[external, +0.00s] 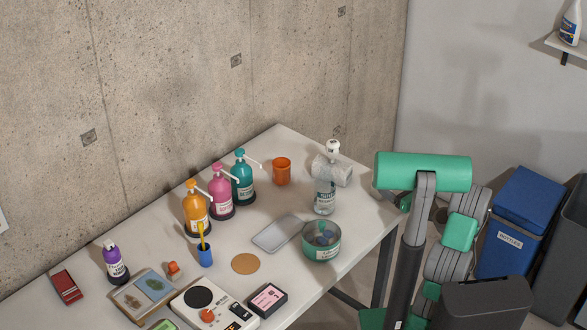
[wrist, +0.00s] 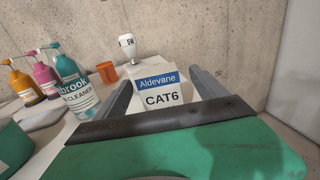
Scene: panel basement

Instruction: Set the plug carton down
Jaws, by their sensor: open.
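The plug carton (wrist: 160,90) is a white box with a blue band reading Aldevane and the letters CAT6. In the wrist view it stands upright between the two grey fingers of my gripper (wrist: 161,84). The fingers are open, one on each side of it. The carton's lower part is hidden by the dark bar of my gripper, so its contact with the table cannot be seen. In the external view my green arm (external: 425,172) reaches in at the table's right corner, and the fingers cannot be made out clearly.
A clear cleaner bottle (external: 325,197) stands close by, left of the carton in the wrist view. A white bulb (wrist: 127,46) and an orange cup (external: 282,171) are behind. Pump bottles line the wall side.

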